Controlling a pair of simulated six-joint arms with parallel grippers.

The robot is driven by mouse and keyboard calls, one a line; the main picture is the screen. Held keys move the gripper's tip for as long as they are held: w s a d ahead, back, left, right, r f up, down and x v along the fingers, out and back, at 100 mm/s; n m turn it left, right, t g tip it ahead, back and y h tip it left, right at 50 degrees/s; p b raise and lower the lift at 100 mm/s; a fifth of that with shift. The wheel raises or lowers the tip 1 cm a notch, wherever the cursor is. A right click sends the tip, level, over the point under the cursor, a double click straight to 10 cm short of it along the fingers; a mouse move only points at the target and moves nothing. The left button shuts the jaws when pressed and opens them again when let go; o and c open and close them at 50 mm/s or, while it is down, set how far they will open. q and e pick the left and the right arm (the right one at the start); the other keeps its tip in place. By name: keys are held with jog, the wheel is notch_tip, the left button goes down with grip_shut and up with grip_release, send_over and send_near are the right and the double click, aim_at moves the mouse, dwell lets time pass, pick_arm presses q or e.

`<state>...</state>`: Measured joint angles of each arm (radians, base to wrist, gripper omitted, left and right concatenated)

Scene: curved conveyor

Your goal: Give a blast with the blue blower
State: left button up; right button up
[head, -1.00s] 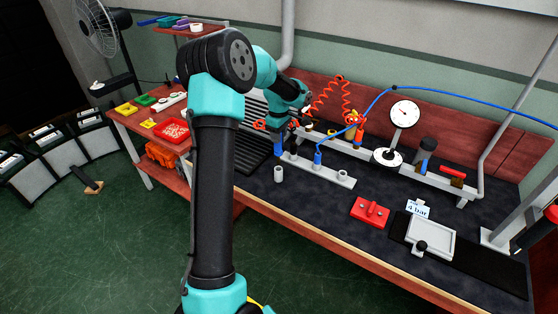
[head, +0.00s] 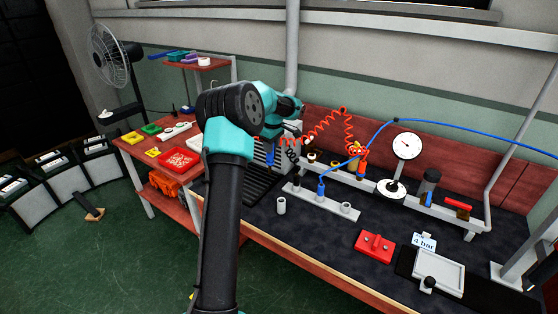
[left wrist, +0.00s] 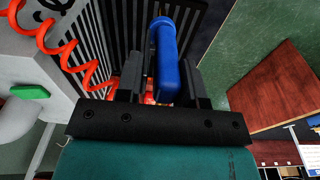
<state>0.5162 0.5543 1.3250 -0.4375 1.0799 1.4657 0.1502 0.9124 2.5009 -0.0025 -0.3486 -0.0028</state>
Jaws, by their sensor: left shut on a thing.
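The blue blower (left wrist: 167,62) is held between the two dark fingers of my left gripper (left wrist: 163,85) in the left wrist view. Its blue body also shows small in the head view (head: 271,156), hanging below my left gripper (head: 274,139). It is in the air in front of the dark slatted grille at the back left of the bench. A red coiled hose (head: 318,131) runs to the area of my left gripper; where it joins is hidden. My right gripper is in neither view.
A grey rack (head: 328,201) holds a blue hose fitting (head: 321,189). A round dial gauge (head: 407,146) stands behind. A red block (head: 375,246) and a grey tray (head: 440,270) lie on the dark bench top. A side table with a red tray (head: 179,160) is at left.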

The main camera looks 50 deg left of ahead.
pick_arm(q)
jog(key=s+a+r+y, duration=0.1)
jog(key=a+r, duration=0.2)
jog(key=a, duration=0.4)
jog(key=s+a+r, duration=0.1)
jog(key=a+r, duration=0.3)
jog(key=a, duration=0.4)
jog(key=shift+g+y, duration=0.3)
jog(key=shift+y, duration=0.1)
jog(key=shift+f, duration=0.1)
jog(key=shift+f, duration=1.85)
